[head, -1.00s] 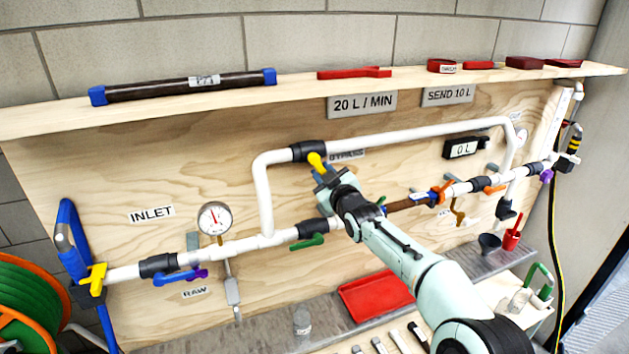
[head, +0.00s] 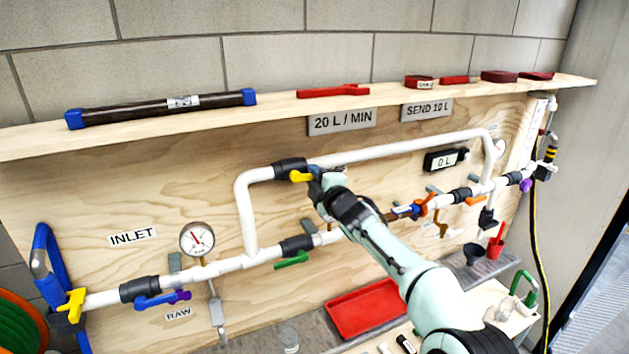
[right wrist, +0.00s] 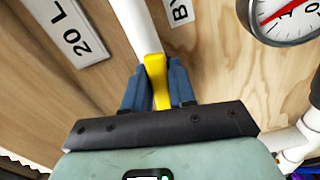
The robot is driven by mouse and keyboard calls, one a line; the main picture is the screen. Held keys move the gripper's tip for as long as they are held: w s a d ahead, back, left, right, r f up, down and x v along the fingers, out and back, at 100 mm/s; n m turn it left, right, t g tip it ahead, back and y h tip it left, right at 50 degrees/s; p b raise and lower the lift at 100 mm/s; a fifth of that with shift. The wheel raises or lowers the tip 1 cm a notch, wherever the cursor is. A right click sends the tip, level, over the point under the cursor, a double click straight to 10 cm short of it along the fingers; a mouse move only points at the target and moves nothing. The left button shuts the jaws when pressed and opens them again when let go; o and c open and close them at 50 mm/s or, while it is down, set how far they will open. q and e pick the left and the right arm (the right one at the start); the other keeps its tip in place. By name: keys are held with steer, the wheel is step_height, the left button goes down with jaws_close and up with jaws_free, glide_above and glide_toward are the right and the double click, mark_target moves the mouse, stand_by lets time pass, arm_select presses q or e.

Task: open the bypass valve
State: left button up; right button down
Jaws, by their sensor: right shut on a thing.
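The bypass valve is a black body (head: 290,167) on the upper white pipe, left of the partly hidden BYPASS label. Its yellow handle (head: 301,176) lies nearly level, roughly along the pipe, pointing right. My right gripper (head: 316,181) is at the handle's right end. In the right wrist view the blue fingers of my right gripper (right wrist: 156,92) are shut on the yellow handle (right wrist: 156,72), one on each side. The handle's tip is partly hidden by the gripper. My left gripper is not in view.
A gauge (head: 197,239) and the lower pipe with a green-handled valve (head: 291,260) are below left. A wooden shelf (head: 280,107) runs above. A red tray (head: 368,308) sits below on the bench. My right arm crosses in front of the lower pipe.

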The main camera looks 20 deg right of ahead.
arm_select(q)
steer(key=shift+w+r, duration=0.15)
arm_select(e)
steer(key=shift+r+n, duration=0.55)
steer(key=shift+n, duration=0.45)
steer(key=shift+r, duration=0.1)
steer(key=c, duration=1)
jaws_free()
arm_select(q)
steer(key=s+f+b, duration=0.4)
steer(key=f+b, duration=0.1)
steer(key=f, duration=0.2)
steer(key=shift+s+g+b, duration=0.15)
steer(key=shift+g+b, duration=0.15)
steer(key=shift+b, duration=0.05)
arm_select(e)
steer(key=shift+s+d, duration=0.2)
steer(key=shift+s, duration=6.45)
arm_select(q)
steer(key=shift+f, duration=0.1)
